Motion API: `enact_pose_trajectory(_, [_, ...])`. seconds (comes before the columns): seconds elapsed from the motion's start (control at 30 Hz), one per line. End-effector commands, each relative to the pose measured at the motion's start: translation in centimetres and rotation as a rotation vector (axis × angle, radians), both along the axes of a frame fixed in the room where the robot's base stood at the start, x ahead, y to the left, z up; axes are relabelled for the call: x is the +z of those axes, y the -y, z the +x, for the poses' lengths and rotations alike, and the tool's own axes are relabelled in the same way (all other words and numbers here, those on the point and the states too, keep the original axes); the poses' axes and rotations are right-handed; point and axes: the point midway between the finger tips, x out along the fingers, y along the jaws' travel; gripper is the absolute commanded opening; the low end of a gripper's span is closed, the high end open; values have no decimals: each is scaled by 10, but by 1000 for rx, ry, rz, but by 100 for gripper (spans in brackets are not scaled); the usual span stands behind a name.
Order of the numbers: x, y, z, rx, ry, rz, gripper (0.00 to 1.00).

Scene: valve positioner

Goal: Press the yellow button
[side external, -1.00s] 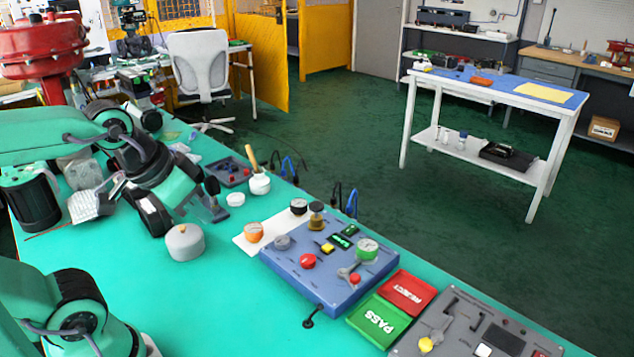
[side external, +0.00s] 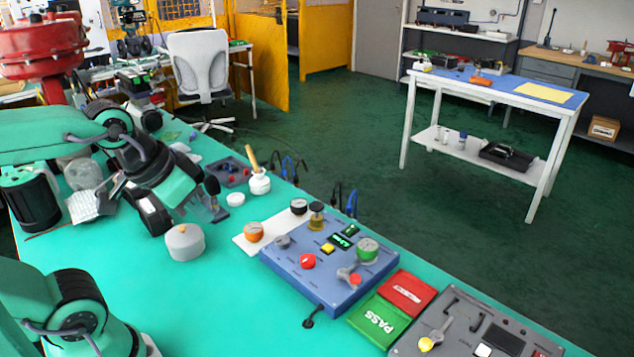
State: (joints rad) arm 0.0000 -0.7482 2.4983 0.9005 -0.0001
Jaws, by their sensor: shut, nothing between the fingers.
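My gripper (side external: 218,211) is at the left, above the green bench and well apart from the panel. It points down and to the right, with its narrow tip near the white round cap. It is shut and empty.
A grey lidded pot (side external: 185,243) stands just below my gripper. A white plate (side external: 246,246) with an orange-topped gauge (side external: 254,231) lies between gripper and panel. Green PASS (side external: 379,321) and red REJECT (side external: 406,291) trays and a grey panel (side external: 465,318) lie right of the blue panel.

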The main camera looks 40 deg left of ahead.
Motion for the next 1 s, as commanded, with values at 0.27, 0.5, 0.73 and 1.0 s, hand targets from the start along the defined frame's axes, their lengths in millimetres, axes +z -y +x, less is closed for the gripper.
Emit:
enact_pose_trajectory(0.27, [6,1,11,-1,-23,-2,0])
enact_pose_trajectory(0.5, [16,3,35,-1,-72,-4,0])
enact_pose_trajectory(0.73, [23,5,65,-2,-128,-6,0])
enact_pose_trajectory(1.0, [25,9,102,-3,-195,-8,0])
